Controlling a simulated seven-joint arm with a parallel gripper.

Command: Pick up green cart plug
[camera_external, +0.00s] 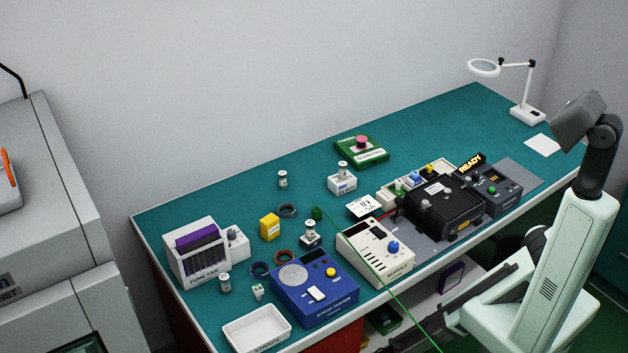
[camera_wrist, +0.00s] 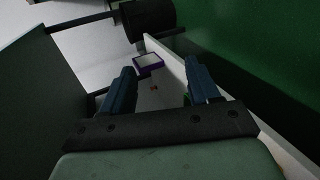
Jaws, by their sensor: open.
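A small green plug (camera_external: 318,213) sits on the teal bench top, near the middle. A thin green cable runs from it over the cream box and the bench's front edge, down to the lower right. My gripper (camera_wrist: 158,78) is open in the wrist view, with its two dark blue fingers apart and nothing between them. Beyond them are a pale shelf and a purple-edged box. The green plug does not show in the wrist view. My gripper cannot be made out clearly in the external view, where my arm stands at the front right.
Near the plug are a cream box with a blue knob (camera_external: 375,252), a blue tester (camera_external: 314,290) and a yellow block (camera_external: 269,227). A black fixture (camera_external: 440,210) is to the right. A white tray (camera_external: 257,328) lies front left.

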